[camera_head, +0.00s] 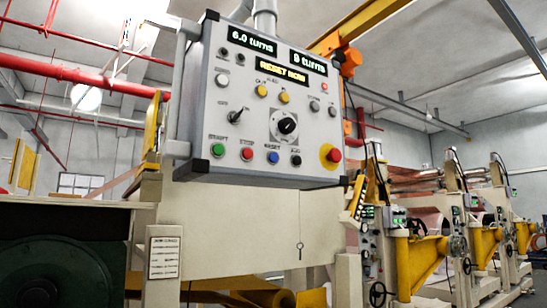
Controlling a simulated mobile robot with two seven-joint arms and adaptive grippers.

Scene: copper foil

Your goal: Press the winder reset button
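The winder control panel (205,105) is a grey box hung from a pipe, tilted in the upper middle of the head view. Its blue reset button (273,157) sits in the bottom row, labelled RESET. To its left are a green start button (218,149) and a red stop button (247,153). To its right are a small black button (296,160) and a large red button on a yellow disc (334,155). Displays read "6.0 turns", "9 turns" and a yellow line that looks like "RESET NOW". Neither gripper is in view.
A beige cabinet (230,235) stands below the panel. A dark green machine part (60,260) fills the lower left. Yellow and grey winder machines (420,260) line the right. Nothing blocks the front of the panel in this view.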

